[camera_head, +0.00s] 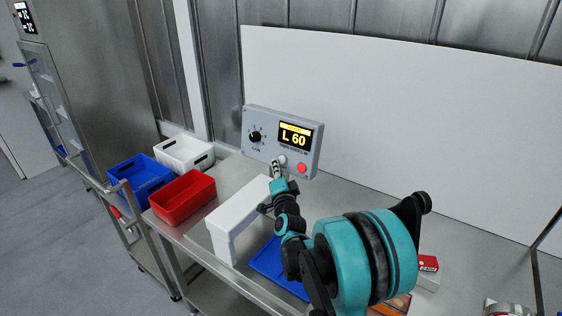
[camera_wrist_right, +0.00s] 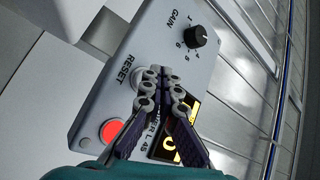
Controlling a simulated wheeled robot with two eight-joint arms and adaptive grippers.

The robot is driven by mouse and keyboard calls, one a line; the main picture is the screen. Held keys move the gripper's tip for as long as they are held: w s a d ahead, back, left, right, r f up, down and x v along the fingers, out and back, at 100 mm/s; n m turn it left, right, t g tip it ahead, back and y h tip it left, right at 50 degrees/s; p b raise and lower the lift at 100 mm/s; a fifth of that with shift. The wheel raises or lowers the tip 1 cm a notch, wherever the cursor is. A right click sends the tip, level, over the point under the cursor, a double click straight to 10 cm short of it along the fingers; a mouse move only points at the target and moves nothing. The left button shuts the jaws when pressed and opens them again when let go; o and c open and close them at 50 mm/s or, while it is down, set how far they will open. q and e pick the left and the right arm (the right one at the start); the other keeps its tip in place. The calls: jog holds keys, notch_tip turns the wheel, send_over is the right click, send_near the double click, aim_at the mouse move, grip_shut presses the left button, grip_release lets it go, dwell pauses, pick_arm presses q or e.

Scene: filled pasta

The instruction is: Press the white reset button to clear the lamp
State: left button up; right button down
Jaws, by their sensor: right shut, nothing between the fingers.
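A grey control box (camera_head: 262,140) stands at the back of the steel table, against a white panel. It carries a black gain knob (camera_head: 255,137), a yellow display (camera_head: 295,135) reading "L 60" and a bright red round lamp (camera_head: 302,168). In the wrist view the red lamp (camera_wrist_right: 111,131) and the RESET label (camera_wrist_right: 124,73) show on the box face. My right gripper (camera_head: 279,161) is shut and empty, its fingertips (camera_wrist_right: 157,74) at the face beside the label. The white reset button is mostly hidden by the fingers; I cannot tell if they touch it. My left gripper is not in view.
A white block-like housing (camera_head: 222,227) stands left of my right arm, with a blue tray (camera_head: 263,262) beside it.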

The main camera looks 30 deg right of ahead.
jog(key=shift+w+d+f, duration=0.1)
jog(key=shift+w+d, duration=0.15)
jog(key=shift+d, duration=0.35)
dwell(0.6)
jog(key=shift+a, duration=0.1)
jog(key=shift+s+a, duration=0.35)
jog(key=shift+a, duration=0.3)
jog(key=shift+s+a+r, duration=0.2)
jog(key=shift+s+a, duration=0.1)
jog(key=shift+a, duration=0.45)
jog(key=shift+s+a+r, duration=0.15)
jog(key=shift+s+a, duration=0.2)
jog(key=shift+a, duration=0.45)
jog(key=shift+s+a+r, duration=0.2)
jog(key=shift+s+a, duration=0.1)
jog(key=shift+a, duration=0.45)
